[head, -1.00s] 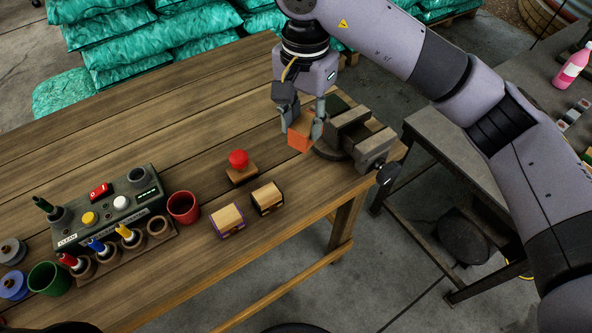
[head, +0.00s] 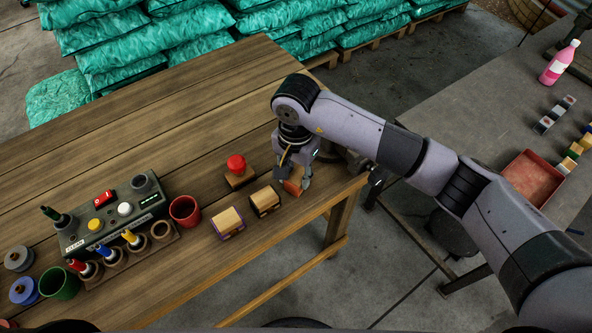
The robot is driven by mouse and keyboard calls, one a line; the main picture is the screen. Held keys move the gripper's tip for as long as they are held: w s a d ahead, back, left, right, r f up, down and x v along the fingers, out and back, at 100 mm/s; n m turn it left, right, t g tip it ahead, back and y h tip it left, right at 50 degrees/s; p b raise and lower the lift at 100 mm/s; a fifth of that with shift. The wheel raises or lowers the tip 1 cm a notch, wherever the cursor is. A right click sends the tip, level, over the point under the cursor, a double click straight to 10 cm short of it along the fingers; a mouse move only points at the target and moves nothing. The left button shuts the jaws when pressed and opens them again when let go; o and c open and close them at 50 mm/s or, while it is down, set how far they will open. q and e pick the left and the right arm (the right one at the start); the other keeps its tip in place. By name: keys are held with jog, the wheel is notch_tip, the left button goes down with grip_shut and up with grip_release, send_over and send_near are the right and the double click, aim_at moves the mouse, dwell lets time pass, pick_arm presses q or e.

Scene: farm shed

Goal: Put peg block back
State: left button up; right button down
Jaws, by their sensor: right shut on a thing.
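My right gripper (head: 293,181) is shut on a wooden block with an orange face (head: 292,188). The block is at or just above the table, and the fingers hide part of it. To its left stand a wooden block with black edges (head: 264,200) and a wooden block with purple edges (head: 227,222), roughly in a row with it. I cannot tell which block is the peg block. My left gripper is not in view.
A wooden base with a red knob (head: 236,163) stands behind the blocks. A red cup (head: 185,210), a control box (head: 120,212) and a green cup (head: 59,283) are at left. My arm partly hides a vise (head: 352,158). The back of the table is clear.

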aim_at(296, 177)
jog(key=shift+f, duration=0.15)
jog(key=c, duration=1.6)
grip_release()
jog(key=o, duration=0.4)
jog(key=shift+o, duration=0.2)
jog(key=shift+r, duration=0.35)
notch_tip(296, 177, up, 12)
jog(key=b, duration=0.4)
